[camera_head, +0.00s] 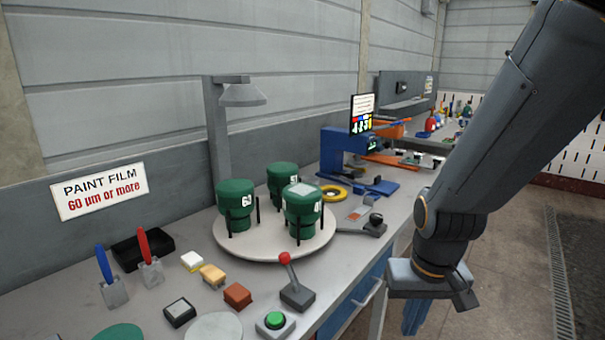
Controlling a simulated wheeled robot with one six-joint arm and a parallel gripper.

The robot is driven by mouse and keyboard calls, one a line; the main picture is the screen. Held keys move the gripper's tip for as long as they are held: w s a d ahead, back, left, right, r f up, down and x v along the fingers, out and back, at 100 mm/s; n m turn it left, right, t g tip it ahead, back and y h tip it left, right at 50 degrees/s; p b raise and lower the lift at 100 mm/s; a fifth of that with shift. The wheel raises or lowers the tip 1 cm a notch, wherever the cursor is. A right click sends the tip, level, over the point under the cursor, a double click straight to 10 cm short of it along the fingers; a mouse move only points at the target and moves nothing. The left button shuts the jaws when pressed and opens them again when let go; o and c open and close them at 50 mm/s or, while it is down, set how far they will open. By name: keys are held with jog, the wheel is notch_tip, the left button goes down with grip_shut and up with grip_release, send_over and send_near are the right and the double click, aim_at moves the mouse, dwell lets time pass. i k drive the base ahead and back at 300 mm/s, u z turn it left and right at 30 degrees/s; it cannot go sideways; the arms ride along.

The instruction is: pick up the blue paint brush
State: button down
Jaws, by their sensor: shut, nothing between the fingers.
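The blue paint brush (104,265) stands near the left end of the grey bench, handle up and slightly tilted, its wide grey head down. It is just left of a similar red-handled brush (145,247), with a small gap between them. My gripper (418,313) is at the lower right, beyond the bench's front edge, pointing down and far from the blue brush. It is shut and holds nothing. Its fingers are partly hidden below the grey wrist block.
A black tray (128,261) lies behind the brushes. Small blocks (212,274), a red-knobbed lever (296,290) and a green button (275,321) lie between them and my gripper. A round turntable (234,243) carries green cans. A blue machine (340,150) stands farther back.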

aim_at(103, 263)
jog(key=u, duration=1.8)
